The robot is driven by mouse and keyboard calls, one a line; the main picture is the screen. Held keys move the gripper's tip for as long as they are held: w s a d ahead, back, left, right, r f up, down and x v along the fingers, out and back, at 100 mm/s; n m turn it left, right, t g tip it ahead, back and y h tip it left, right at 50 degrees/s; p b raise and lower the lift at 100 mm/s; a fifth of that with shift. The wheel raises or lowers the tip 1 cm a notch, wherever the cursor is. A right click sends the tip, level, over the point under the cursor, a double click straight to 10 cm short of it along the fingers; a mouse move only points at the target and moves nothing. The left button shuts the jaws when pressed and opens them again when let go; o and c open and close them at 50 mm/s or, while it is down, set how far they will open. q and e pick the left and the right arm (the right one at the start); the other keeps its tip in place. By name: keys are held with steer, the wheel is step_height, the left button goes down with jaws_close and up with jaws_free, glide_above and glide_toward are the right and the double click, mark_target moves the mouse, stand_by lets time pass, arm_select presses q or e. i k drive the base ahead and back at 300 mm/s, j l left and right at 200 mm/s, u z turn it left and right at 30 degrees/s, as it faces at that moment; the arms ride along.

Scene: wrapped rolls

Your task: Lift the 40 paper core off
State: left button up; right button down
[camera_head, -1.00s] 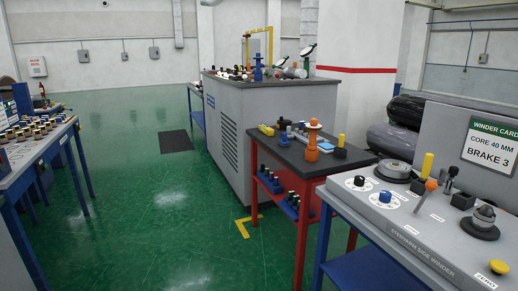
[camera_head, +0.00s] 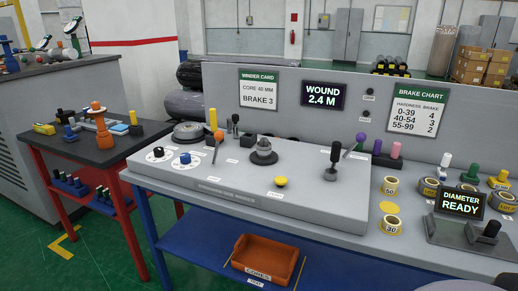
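The winder (camera_head: 240,195) is a light grey sloped console on a blue table. A grey spindle (camera_head: 264,151) stands near its middle on a dark round base, and I cannot make out a paper core on it. To the right lie short tan-yellow rings, one marked 50 (camera_head: 391,186) and one marked 30 (camera_head: 391,223). Another ring (camera_head: 429,187) lies farther right, its mark too small to read. I cannot tell which one is the 40 core. The winder card (camera_head: 259,89) reads core 40 mm, brake 3. Neither gripper shows clearly.
A display (camera_head: 325,95) reads wound 2.4 m, and a brake chart (camera_head: 418,109) hangs beside it. A diameter gauge (camera_head: 460,202) reads ready. An orange cores bin (camera_head: 267,258) sits on the lower shelf. A red-legged table (camera_head: 90,145) stands at left.

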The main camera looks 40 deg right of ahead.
mark_target(261, 153)
steer(key=z, duration=1.2)
steer(key=i+j, duration=0.15)
steer(key=j, duration=0.25)
steer(key=i+j, duration=0.2)
steer(key=j, duration=0.2)
steer(key=i+j, duration=0.15)
steer(key=j, duration=0.25)
steer(key=i+j+u, duration=0.1)
steer(key=j, duration=0.3)
steer(key=i+j, duration=0.3)
steer(key=j, duration=0.1)
